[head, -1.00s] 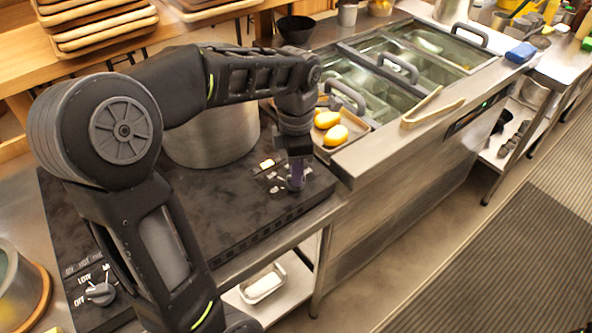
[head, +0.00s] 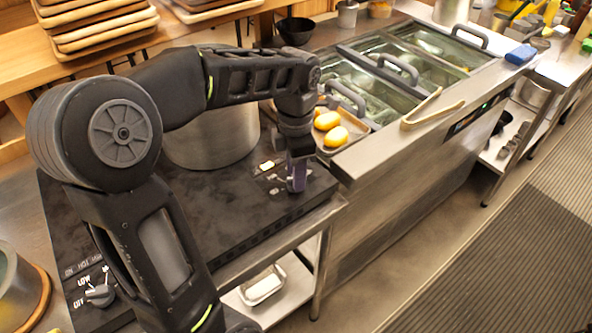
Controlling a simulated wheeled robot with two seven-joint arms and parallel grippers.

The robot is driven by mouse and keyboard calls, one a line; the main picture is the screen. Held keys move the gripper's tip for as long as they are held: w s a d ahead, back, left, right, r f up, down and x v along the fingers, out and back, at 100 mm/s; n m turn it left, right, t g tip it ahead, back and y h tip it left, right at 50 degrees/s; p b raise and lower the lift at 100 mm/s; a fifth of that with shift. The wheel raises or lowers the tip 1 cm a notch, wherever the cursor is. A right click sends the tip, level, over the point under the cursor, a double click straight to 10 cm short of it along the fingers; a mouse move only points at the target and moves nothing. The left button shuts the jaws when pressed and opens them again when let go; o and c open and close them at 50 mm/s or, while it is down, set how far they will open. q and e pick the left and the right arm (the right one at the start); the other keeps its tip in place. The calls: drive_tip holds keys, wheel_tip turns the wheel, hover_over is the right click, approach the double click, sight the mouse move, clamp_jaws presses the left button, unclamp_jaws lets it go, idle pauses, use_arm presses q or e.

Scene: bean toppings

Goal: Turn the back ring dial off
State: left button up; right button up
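My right gripper is not in view.
A large metal pot (head: 212,138) stands on the cooktop behind my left arm. A tray with yellow-orange food (head: 328,121) is just right of the gripper. Glass-lidded wells (head: 400,75) and tongs (head: 432,112) lie further right.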

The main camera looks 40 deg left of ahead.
use_arm(q)
wheel_tip(320, 180, up, 8)
drive_tip(key=shift+f, duration=0.1)
idle(0.6)
idle(0.4)
